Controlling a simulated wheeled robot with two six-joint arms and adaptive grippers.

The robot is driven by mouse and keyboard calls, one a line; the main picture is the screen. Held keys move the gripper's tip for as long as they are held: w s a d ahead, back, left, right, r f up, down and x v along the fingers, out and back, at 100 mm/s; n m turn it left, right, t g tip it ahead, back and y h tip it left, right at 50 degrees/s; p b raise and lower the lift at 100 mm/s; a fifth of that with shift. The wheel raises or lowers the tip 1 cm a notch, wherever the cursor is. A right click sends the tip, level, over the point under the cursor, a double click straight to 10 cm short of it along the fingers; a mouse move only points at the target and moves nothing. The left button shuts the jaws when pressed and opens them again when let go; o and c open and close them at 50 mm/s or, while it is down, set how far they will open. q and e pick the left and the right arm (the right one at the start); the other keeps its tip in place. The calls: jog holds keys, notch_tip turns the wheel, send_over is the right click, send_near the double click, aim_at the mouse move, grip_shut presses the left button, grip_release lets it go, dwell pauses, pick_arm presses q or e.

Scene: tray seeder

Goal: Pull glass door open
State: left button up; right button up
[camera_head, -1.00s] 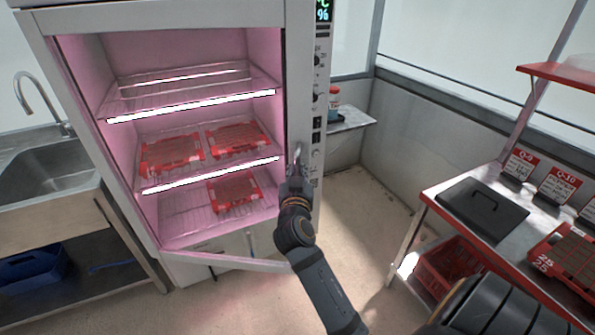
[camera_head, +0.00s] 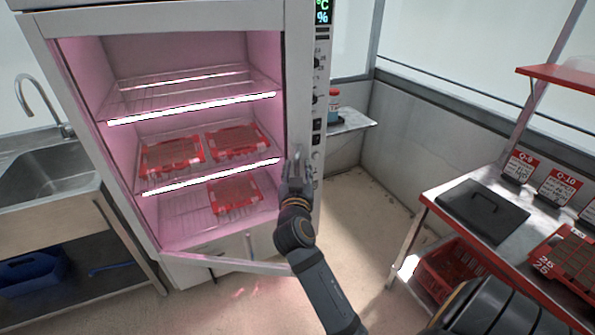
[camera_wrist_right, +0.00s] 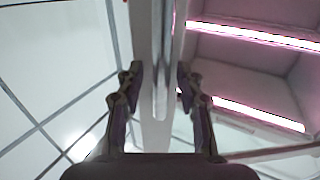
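The tall cabinet has a glass door with a pale metal frame (camera_head: 299,80), and pink-lit shelves show through it. My right gripper (camera_head: 297,166) is at the lower part of the frame's right side, by the handle. In the right wrist view my right gripper (camera_wrist_right: 160,82) is open, with one finger on each side of a vertical pale bar (camera_wrist_right: 160,100). Gaps show beside the bar, and I see no firm grip. My left gripper is not in view.
Red trays (camera_head: 172,157) lie on the wire shelves inside. A sink (camera_head: 45,175) stands left of the cabinet. At right is a metal table (camera_head: 455,190) with a dark lidded tray (camera_head: 482,209) and a red crate (camera_head: 455,270) below. The floor (camera_head: 350,230) between is clear.

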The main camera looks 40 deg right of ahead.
aim_at(298, 130)
notch_tip(298, 130, up, 10)
jog(key=shift+f, duration=0.25)
